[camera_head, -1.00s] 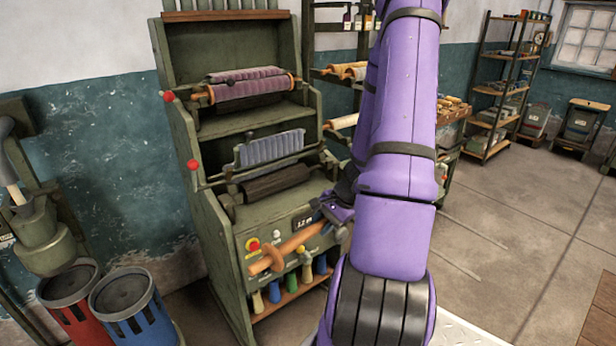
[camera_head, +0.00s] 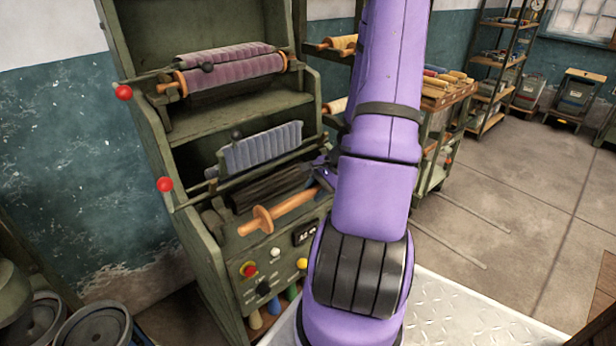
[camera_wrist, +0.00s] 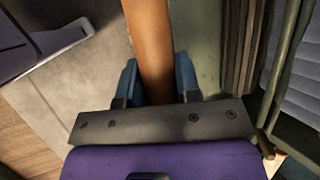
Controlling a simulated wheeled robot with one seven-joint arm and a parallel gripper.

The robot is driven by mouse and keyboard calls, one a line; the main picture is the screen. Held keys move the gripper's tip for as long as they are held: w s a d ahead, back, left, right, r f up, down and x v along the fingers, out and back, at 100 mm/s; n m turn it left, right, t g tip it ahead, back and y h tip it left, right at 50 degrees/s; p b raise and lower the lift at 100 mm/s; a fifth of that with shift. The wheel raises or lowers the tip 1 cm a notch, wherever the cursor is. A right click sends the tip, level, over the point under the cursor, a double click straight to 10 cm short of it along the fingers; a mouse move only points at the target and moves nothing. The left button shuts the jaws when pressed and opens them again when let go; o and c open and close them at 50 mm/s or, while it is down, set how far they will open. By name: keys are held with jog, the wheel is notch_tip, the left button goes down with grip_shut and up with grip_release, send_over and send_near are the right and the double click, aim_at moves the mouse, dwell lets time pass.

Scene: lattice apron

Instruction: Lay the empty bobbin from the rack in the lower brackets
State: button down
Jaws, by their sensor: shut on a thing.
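The empty bobbin (camera_head: 264,219) is a bare orange-brown wooden rod with a round flange near its left end. My gripper (camera_wrist: 157,85) is shut around the bobbin's rod, which shows between the two blue fingers in the wrist view (camera_wrist: 150,40). In the head view the gripper is mostly hidden behind my purple arm. The bobbin is held nearly level, tilted slightly, in front of the dark lower roller (camera_head: 270,187) and above the control panel. A lower bracket (camera_head: 214,222) seems to show left of the bobbin; the right one is hidden.
The green machine (camera_head: 190,250) has a bobbin with mauve cloth (camera_head: 230,70) above and grey slatted cloth (camera_head: 262,147) behind the dark roller. Red-knobbed levers (camera_head: 165,185) stick out left. A rack with wrapped bobbins (camera_head: 340,43) stands behind my arm.

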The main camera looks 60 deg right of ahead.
jog(key=shift+w+d, duration=0.3)
jog(key=shift+w, duration=0.35)
jog(key=w+d, duration=0.1)
jog(key=w, duration=0.6)
jog(key=w+d+f, duration=0.1)
jog(key=w+d, duration=0.1)
jog(key=w, duration=0.5)
jog(key=shift+w+d, duration=0.25)
jog(key=shift+w, duration=0.1)
jog(key=shift+f, duration=0.1)
jog(key=shift+a, duration=0.2)
dwell(0.6)
jog(key=shift+f, duration=1.95)
dwell(0.9)
jog(key=c, duration=0.7)
grip_release()
jog(key=shift+c, duration=0.2)
